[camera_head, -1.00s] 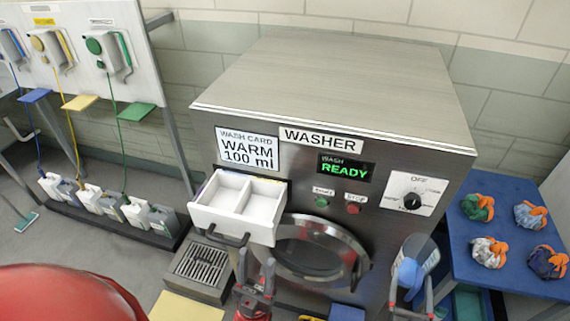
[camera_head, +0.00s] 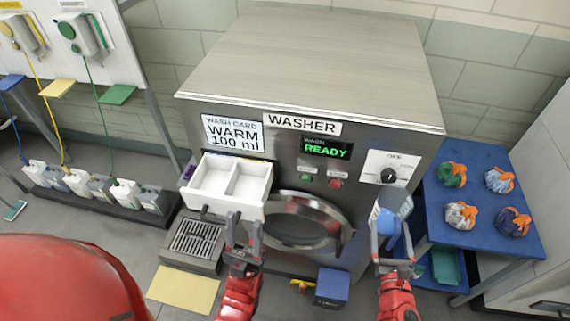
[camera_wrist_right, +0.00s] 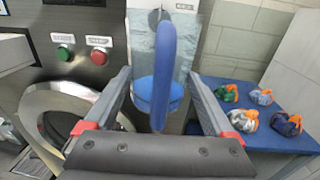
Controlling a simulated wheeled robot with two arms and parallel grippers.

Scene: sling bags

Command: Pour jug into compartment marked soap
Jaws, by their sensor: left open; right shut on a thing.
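The jug (camera_head: 398,204) is clear with a blue handle and blue contents. It is held roughly upright before the washer's right edge, below the knob. My right gripper (camera_head: 390,238) is shut on its handle, which fills the middle of the right wrist view (camera_wrist_right: 165,62). The white dispenser drawer (camera_head: 262,200) is pulled out, with two empty-looking compartments split by a divider. Compartment markings are not readable; a purple patch shows at its left edge. My left gripper (camera_head: 245,224) is open at the drawer's front right; I cannot tell whether it touches.
The washer (camera_head: 310,60) reads READY; its card says WARM 100 ml. A blue table (camera_head: 450,215) with several cloth bundles stands right. A grate (camera_head: 195,240), yellow mat (camera_head: 183,290) and blue box (camera_head: 332,287) lie low in front.

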